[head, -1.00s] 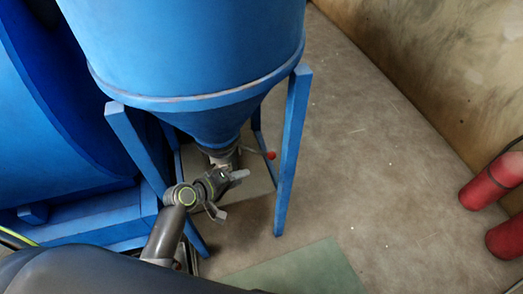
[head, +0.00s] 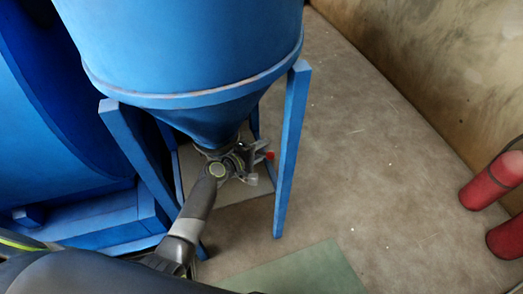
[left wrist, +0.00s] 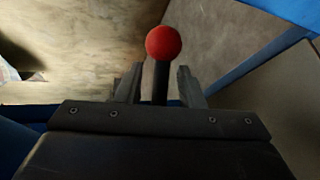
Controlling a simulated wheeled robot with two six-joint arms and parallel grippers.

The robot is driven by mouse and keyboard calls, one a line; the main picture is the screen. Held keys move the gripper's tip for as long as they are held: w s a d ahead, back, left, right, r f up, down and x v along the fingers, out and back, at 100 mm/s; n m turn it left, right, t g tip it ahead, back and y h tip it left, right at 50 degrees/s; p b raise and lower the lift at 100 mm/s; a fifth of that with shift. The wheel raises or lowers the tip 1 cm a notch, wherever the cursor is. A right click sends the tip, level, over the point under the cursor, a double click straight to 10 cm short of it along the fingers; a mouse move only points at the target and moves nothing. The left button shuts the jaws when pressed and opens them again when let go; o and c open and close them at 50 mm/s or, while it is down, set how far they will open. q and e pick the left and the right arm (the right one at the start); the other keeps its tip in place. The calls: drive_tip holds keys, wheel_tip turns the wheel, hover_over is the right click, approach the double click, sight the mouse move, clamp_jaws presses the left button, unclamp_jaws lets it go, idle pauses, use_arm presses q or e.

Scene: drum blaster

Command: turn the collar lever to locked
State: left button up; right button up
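The collar lever, a dark rod with a red ball knob (left wrist: 163,43), stands between the two fingers of my left gripper (left wrist: 160,88) in the left wrist view. The fingers are apart, with a gap visible on each side of the rod. In the head view the red knob (head: 269,155) shows just beyond my left gripper (head: 253,163), under the blue hopper cone (head: 205,122). The collar at the cone's outlet is mostly hidden behind my left wrist. My right gripper does not show.
Blue hopper legs (head: 291,150) stand close on both sides of my left arm. A large blue drum (head: 60,100) is at the left. Red cylinders (head: 490,185) stand by the wall at the right. A green mat (head: 300,270) lies on open floor in front.

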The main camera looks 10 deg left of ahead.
use_arm(q)
drive_tip(key=shift+w, duration=0.1)
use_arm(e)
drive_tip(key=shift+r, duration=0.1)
use_arm(q)
clamp_jaws()
drive_tip(key=shift+f, duration=0.1)
